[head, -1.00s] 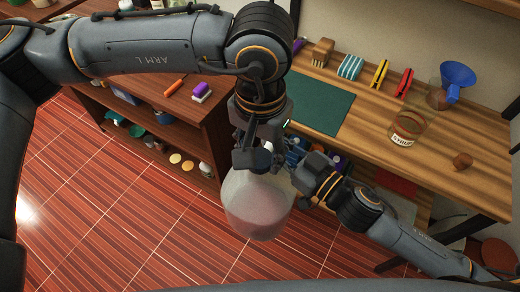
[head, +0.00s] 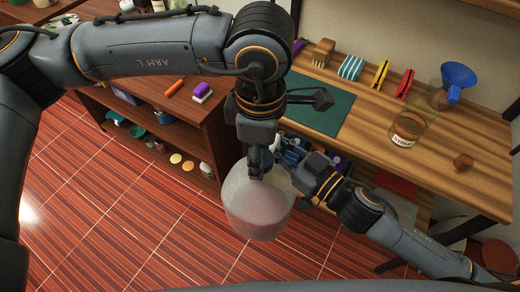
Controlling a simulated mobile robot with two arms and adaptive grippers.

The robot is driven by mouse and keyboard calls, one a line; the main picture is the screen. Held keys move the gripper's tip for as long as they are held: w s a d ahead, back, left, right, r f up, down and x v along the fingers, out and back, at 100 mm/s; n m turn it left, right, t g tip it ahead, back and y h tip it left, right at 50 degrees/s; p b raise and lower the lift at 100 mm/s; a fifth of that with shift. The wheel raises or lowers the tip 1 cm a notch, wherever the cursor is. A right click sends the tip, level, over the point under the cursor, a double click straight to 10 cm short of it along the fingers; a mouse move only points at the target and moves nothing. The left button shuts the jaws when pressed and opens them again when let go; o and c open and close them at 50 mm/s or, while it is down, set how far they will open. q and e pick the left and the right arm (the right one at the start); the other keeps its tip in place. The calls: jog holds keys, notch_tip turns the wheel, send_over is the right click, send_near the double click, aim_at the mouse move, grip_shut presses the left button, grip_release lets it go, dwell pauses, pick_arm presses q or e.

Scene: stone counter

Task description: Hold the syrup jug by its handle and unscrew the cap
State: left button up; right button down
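A translucent jug (head: 258,215) with pale pinkish contents hangs upright in the air over the floor. My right gripper (head: 298,186) is at its upper right side, seemingly shut on the handle, which is mostly hidden behind the fingers. The cap is not clearly visible; that dark finger covers the top.
On the wooden counter (head: 440,150) stand an amber jar (head: 405,133) labelled syrup, a blue funnel (head: 457,78) in a clear vessel, a green mat (head: 318,108), a brush (head: 322,52) and coloured clips. A brown lump (head: 463,161) lies at right. A dark shelf stands left.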

pick_arm(q)
jog(key=n, duration=0.3)
jog(key=shift+w+n, duration=0.1)
jog(key=shift+n, duration=0.3)
jog(key=n, duration=0.3)
jog(key=shift+n, duration=0.4)
jog(key=n, duration=0.3)
jog(key=shift+n, duration=0.4)
jog(key=n, duration=0.3)
jog(key=shift+r, duration=0.1)
jog(key=n, duration=1.2)
jog(key=shift+n, duration=0.4)
jog(key=shift+r, duration=0.2)
jog(key=shift+r, duration=0.9)
